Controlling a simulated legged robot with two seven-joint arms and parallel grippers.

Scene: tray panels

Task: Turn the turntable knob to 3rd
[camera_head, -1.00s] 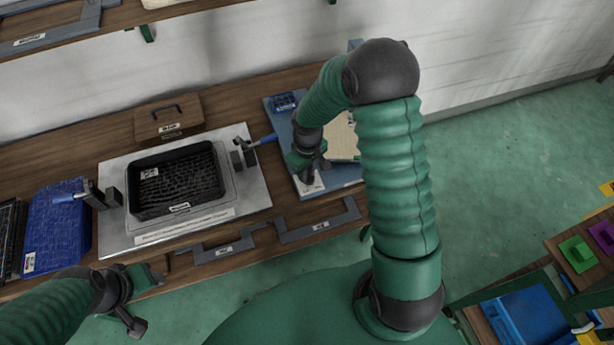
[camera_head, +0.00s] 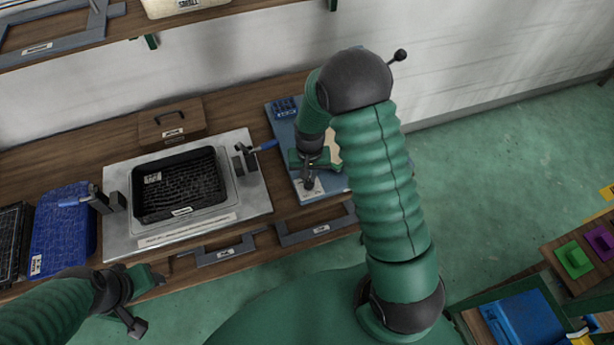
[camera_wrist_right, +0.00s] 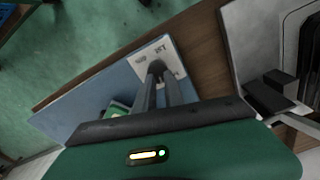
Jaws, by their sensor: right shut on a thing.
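The turntable is a blue panel (camera_head: 284,126) on the right part of the bench, with a white label plate (camera_head: 299,191) at its front. The plate also shows in the wrist view (camera_wrist_right: 172,58), where a "1ST" marking is readable and another marking is too blurred to read. My right gripper (camera_head: 310,184) is over this plate, its fingers (camera_wrist_right: 157,72) shut on the small dark knob (camera_wrist_right: 155,67). The fingers hide most of the knob, so its pointing direction cannot be told. My left gripper (camera_head: 143,303) is open and empty in front of the bench.
A black mesh tray (camera_head: 180,184) sits on a metal plate (camera_head: 125,236) with blue-handled clamps (camera_head: 245,160) beside it. A wooden box (camera_head: 171,123) stands behind. A blue bin (camera_head: 527,318) is at the lower right.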

